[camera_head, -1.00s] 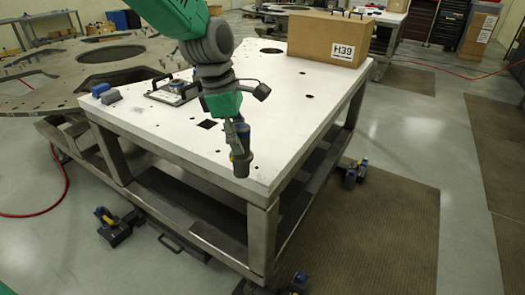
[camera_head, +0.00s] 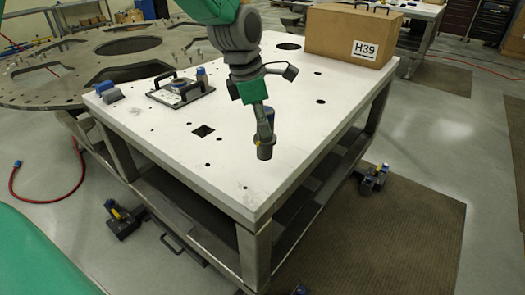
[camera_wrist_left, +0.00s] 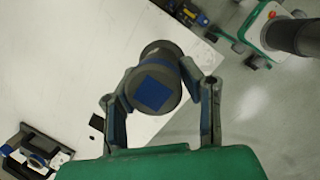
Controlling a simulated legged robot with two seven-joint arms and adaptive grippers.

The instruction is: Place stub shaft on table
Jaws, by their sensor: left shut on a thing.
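My left gripper (camera_head: 265,125) is above the near part of the white table (camera_head: 225,170) and is shut on the stub shaft (camera_head: 265,150). The shaft is a dark grey cylinder with a blue part, hanging below the fingers. In the left wrist view the shaft (camera_wrist_left: 155,85) shows its round end with a blue square, between the two fingers of the left gripper (camera_wrist_left: 160,95). I cannot tell whether the shaft's lower end touches the table top. My right gripper is not in view.
A cardboard box marked H39 (camera_head: 350,35) stands at the table's far right. A plate with black handles (camera_head: 180,92) and blue-grey blocks (camera_head: 107,91) lie at the left. A large round metal plate (camera_head: 60,75) is beyond. The table's near right area is clear.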

